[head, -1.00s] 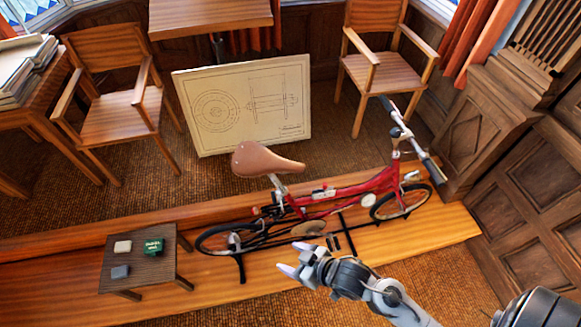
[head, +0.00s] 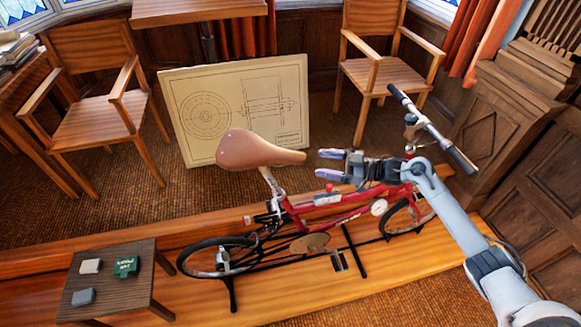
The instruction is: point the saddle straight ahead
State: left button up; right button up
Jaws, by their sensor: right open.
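The brown saddle (head: 248,151) sits on its post at the rear of the red bicycle (head: 335,211). Its wide end is at the left and its narrow nose points right, roughly along the frame toward the handlebar (head: 432,128). Any small turn off straight is hard to judge. My right gripper (head: 326,163) is open and empty, above the bicycle frame. Its fingertips point left, a little to the right of the saddle's nose and apart from it in the picture. The arm hides part of the bicycle's front. My left gripper is not in view.
The bicycle stands on a wooden platform (head: 300,292). A drawing board (head: 235,110) leans behind the saddle. Chairs (head: 100,118) stand at the back.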

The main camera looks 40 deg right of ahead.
aim_at(291, 158)
jog(key=p+x, duration=0.1)
jog(key=x, duration=1)
jog(key=shift+c, duration=0.2)
jog(key=shift+d, duration=0.1)
grip_shut()
